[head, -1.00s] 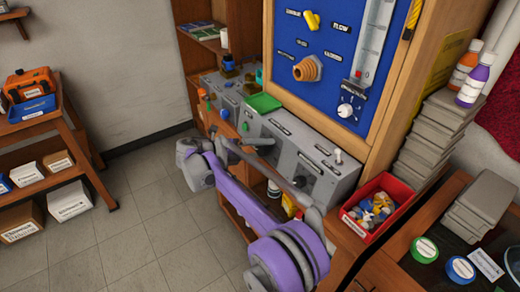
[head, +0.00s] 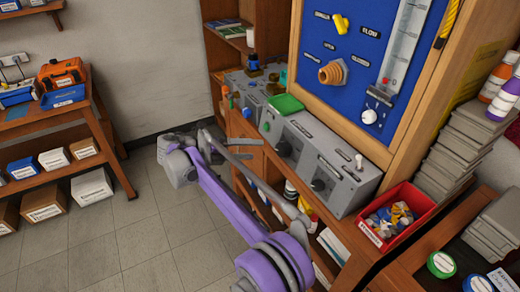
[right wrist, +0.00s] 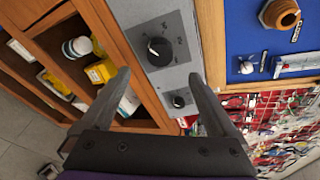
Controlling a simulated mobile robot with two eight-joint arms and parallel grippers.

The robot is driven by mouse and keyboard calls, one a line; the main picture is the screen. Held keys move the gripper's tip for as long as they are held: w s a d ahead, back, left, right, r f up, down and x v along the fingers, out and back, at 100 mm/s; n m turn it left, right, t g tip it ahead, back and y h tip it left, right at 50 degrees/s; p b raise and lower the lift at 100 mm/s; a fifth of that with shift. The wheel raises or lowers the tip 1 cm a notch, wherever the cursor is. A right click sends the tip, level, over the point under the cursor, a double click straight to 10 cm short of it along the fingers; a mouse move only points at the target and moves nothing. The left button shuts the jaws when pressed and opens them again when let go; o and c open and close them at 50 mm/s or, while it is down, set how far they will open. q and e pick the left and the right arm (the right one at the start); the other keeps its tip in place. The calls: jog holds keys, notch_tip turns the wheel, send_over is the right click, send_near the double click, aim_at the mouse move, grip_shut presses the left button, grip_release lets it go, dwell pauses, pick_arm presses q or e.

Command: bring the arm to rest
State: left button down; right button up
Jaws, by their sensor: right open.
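My right arm is grey and purple and reaches up and left across the lower middle of the head view. My right gripper (head: 245,148) shows small at the bent wrist, left of the long grey control box (head: 318,160). In the right wrist view the gripper (right wrist: 160,76) is open, with nothing between its two grey fingers. Beyond the fingers are the box's front face and two black knobs (right wrist: 160,50). The fingers look apart from the box, though the exact gap cannot be told. My left gripper is not in view.
A blue panel (head: 350,50) rises behind. Shelves under the bench hold bottles. A wooden rack (head: 60,130) stands left. Tiled floor (head: 130,240) between is clear.

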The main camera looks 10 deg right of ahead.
dwell(0.5)
jog(key=s+d+r+m+y+p, duration=0.2)
jog(key=s+d+m+y+p, duration=0.45)
jog(key=s+d+m, duration=0.7)
jog(key=s+a+f+m+t+y+p, duration=0.1)
jog(key=s+m+y, duration=0.3)
jog(key=s+m, duration=0.6)
jog(key=s+a+f+m+t+y+p, duration=0.1)
jog(key=s+f+m+y, duration=0.3)
jog(key=s+m, duration=0.5)
jog(key=shift+s+a+f+m+t+p, duration=0.4)
jog(key=shift+s+t+p, duration=0.1)
jog(key=shift+s+p, duration=0.25)
